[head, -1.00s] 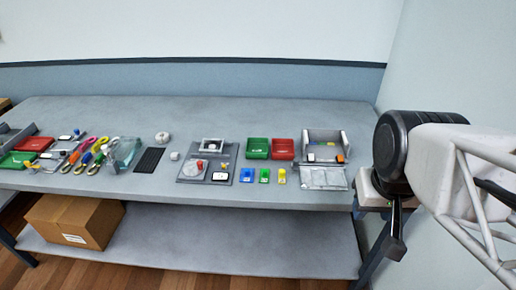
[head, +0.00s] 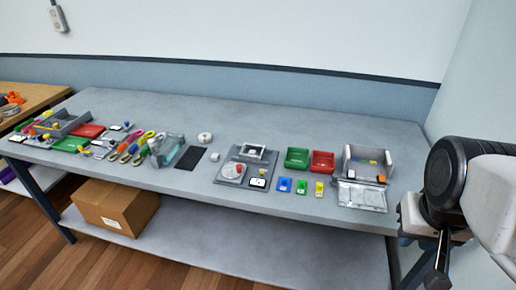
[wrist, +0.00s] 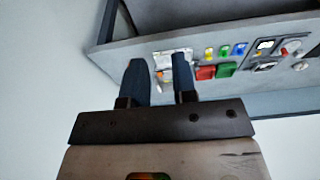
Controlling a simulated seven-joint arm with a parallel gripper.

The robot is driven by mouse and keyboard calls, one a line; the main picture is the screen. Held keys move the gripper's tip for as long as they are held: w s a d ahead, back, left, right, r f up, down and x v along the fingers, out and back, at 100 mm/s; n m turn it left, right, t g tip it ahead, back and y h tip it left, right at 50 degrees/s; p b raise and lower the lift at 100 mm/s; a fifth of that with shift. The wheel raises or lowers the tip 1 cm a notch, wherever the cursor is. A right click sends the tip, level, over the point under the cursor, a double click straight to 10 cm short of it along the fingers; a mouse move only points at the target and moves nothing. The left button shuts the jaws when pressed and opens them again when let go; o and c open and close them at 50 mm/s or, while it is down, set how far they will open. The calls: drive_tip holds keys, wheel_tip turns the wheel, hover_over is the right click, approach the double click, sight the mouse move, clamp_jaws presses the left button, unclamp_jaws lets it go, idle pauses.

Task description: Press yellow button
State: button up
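A small yellow button block (head: 319,190) stands near the front edge of the grey table (head: 335,118), at the right end of a row with a green block (head: 302,187) and a blue block (head: 284,184). The yellow block also shows in the wrist view (wrist: 209,53), beyond my fingers. My gripper (wrist: 160,60) has its two dark fingers apart with nothing between them. It is well away from the yellow block, off the table's right end. In the head view my arm is at the right edge and the fingertips cannot be made out clearly.
Green (head: 297,158) and red (head: 322,162) bins stand behind the blocks. A grey open box (head: 362,158) with a silver pouch (head: 362,196) before it is to their right. A grey board with a dial (head: 232,171) is to their left. The table's back is clear.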

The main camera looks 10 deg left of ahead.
clamp_jaws()
idle(1.4)
